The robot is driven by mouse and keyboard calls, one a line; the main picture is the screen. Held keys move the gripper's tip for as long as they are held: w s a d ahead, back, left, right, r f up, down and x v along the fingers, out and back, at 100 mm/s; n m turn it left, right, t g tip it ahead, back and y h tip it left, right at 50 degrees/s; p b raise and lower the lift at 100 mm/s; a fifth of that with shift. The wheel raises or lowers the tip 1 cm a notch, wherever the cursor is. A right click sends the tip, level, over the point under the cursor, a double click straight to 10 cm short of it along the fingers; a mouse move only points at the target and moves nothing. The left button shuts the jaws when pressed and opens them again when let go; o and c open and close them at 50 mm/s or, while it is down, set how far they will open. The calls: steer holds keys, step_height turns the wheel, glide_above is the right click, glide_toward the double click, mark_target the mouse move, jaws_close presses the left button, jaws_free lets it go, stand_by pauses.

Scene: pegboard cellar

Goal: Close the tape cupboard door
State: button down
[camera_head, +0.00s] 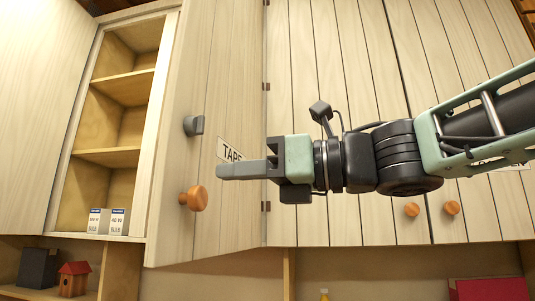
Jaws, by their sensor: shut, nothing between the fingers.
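The tape cupboard door (234,100) is pale planked wood and stands open, hinged on its right side. Its free left edge swings out in front of the cupboard (117,155), whose shelves show to the left. The door carries a round wooden knob (194,198), a grey fitting (193,125) and a label reading "TAPE" (229,150), partly hidden by my gripper. My gripper (218,170) is shut and empty, pointing left in front of the door between the knob and the label. I cannot tell whether its tip touches the door.
Two small bulb boxes (107,221) stand on the cupboard's bottom shelf. Closed cupboard doors with wooden knobs (412,209) fill the right. Below are a red-roofed birdhouse (74,278), a dark box (38,267) and a red item (490,289).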

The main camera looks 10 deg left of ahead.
mark_target(173, 175)
steer(key=a+p, duration=0.1)
steer(key=a, duration=0.3)
steer(key=a+p, duration=0.1)
steer(key=a, duration=0.1)
steer(key=shift+w+r+p, duration=0.2)
steer(key=shift+w+p, duration=0.15)
steer(key=shift+w, duration=0.05)
steer(key=shift+w+a+f, duration=0.15)
steer(key=shift+a+f, duration=0.05)
steer(key=shift+a, duration=0.45)
